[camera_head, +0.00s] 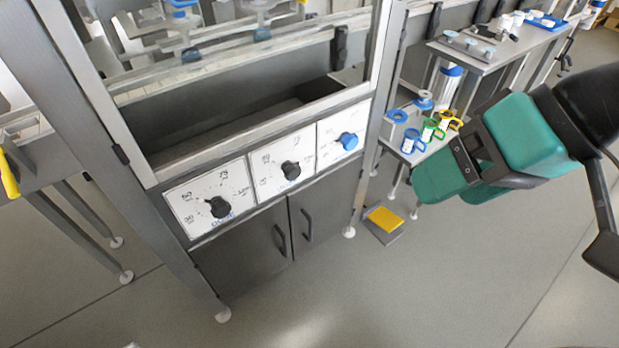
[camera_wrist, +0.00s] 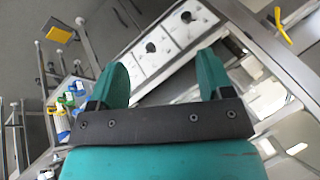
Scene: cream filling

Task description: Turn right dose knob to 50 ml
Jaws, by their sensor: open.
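A row of white dial panels sits on the front of the grey machine. The left black knob (camera_head: 220,207) and the middle black knob (camera_head: 291,170) have printed scales around them. The right knob (camera_head: 348,141) is blue; its scale is too small to read. In the wrist view the left knob (camera_wrist: 186,16) and middle knob (camera_wrist: 150,47) show beyond my fingers; the blue knob is not visible there, perhaps behind a finger. My gripper (camera_head: 436,186) has green fingers, and hangs to the right of the panels, apart from them. In the wrist view my gripper (camera_wrist: 162,62) is open and empty.
Grey cabinet doors (camera_head: 270,242) lie below the dials. A yellow pedal (camera_head: 384,220) stands on the floor at right. A side table (camera_head: 404,157) behind my gripper holds blue, green and yellow-handled containers. The floor in front is clear. A metal post edges the machine's right side.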

